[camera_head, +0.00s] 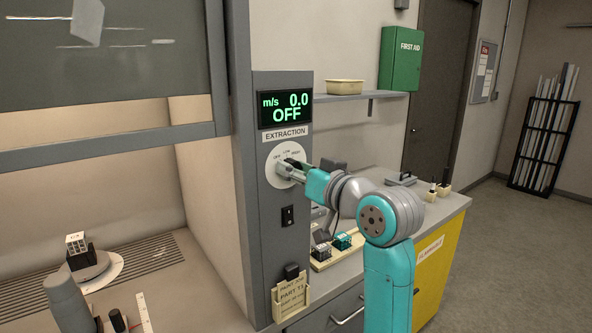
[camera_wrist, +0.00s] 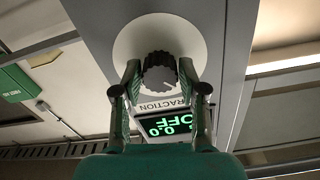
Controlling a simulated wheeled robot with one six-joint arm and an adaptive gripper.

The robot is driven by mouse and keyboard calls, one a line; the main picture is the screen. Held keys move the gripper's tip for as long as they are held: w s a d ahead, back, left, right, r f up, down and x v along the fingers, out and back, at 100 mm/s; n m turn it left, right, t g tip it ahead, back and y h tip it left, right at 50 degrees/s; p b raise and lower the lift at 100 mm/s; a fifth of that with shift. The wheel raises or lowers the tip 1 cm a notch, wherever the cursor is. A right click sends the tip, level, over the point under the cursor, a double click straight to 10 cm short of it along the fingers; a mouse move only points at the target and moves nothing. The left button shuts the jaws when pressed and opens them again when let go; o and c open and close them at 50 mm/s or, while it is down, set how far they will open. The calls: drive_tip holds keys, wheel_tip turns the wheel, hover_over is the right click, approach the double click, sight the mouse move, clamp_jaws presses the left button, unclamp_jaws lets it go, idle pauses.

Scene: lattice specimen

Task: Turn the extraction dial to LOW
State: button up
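The extraction dial is a round white plate (camera_head: 272,166) below the display on the grey column, with a dark ridged knob (camera_wrist: 160,72) at its centre. The display (camera_head: 285,109) reads 0.0 m/s and OFF; it shows upside down in the wrist view (camera_wrist: 168,126). My gripper (camera_wrist: 160,70) reaches the dial from the right in the head view and hides part of the knob. In the wrist view its two fingers stand on either side of the knob, very close to its edges. I cannot tell whether they touch it.
A black switch (camera_head: 288,216) and a cream holder (camera_head: 291,297) are on the column below the dial. A fume hood sash (camera_head: 110,140) stands left. A shelf (camera_head: 360,97) with a cream tray and a green first aid box (camera_head: 400,58) are right. Small items lie on the counter.

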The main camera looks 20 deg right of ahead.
drive_tip(key=c, duration=0.5)
drive_tip(key=shift+m, duration=4.4)
drive_tip(key=o, duration=1.1)
drive_tip(key=shift+o, duration=0.2)
